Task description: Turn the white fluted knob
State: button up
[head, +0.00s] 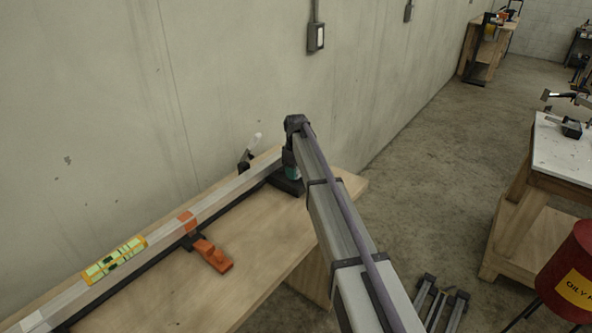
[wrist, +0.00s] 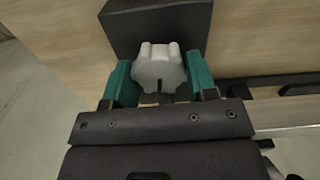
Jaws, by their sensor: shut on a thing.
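The white fluted knob (wrist: 158,68) shows in the wrist view, in front of a dark block (wrist: 155,25) on the wooden bench. A dark slot or mark shows on the knob's face. My gripper (wrist: 160,76) has its two green fingers on either side of the knob and is shut on it. In the head view my gripper (head: 291,172) is at the far right end of the bench, at the dark block (head: 285,184). The knob is hidden there behind my arm.
A metal bar (head: 160,233) runs along the bench (head: 262,252), with an orange clamp (head: 212,256) and a yellow level (head: 115,260) on it. A white-tipped lever (head: 254,142) stands near the wall. The bench front is clear. A red bin (head: 575,265) stands at right.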

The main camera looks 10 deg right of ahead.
jog(key=m, duration=1.3)
dwell(0.5)
jog(key=o, duration=0.9)
jog(key=shift+o, duration=0.2)
notch_tip(320, 180, up, 11)
jog(key=p, duration=1)
jog(key=shift+p, duration=0.4)
